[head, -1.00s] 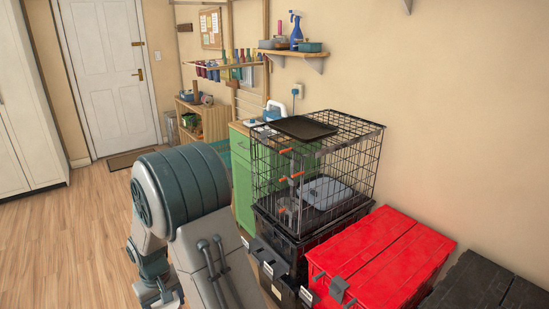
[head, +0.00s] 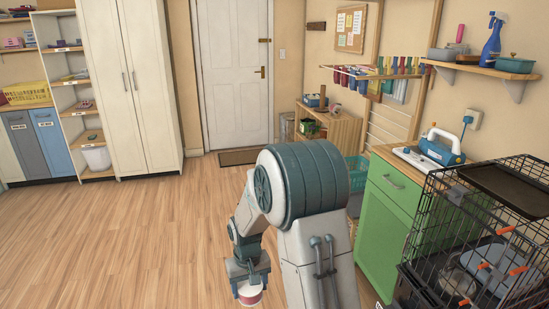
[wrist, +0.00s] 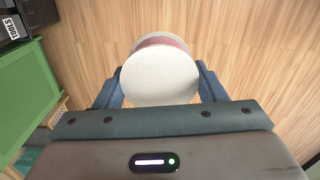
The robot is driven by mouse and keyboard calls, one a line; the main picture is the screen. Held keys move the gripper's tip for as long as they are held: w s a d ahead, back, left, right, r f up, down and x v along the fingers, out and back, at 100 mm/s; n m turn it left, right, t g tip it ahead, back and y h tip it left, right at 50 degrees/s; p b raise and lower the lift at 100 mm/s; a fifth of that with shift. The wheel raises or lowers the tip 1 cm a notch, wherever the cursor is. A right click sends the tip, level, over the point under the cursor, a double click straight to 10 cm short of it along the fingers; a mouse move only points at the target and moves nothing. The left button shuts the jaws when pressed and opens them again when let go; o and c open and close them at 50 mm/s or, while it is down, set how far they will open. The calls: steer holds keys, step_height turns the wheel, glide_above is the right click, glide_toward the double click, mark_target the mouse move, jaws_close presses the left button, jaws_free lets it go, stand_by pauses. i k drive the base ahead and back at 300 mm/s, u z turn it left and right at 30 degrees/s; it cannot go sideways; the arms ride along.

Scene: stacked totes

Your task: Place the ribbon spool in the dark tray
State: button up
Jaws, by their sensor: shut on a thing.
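The ribbon spool (wrist: 160,78) shows a round white end face with a reddish band behind it in the wrist view. My gripper (wrist: 160,92) is shut on it, with a blue finger on each side. In the head view the spool (head: 249,299) hangs below my gripper (head: 248,284), over the wood floor at the bottom centre. A flat dark tray (head: 507,190) lies on top of the black wire cage at the right, well apart from my gripper.
The black wire cage (head: 440,235) stands at the right edge, beside a green cabinet (head: 388,220) holding a blue-and-white appliance (head: 438,149). A wall shelf (head: 485,70) hangs above the cage. The wood floor (head: 120,240) at the left is clear.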

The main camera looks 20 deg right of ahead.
mark_target(495, 180)
steer(key=i, duration=1.9)
steer(key=z, duration=3.1)
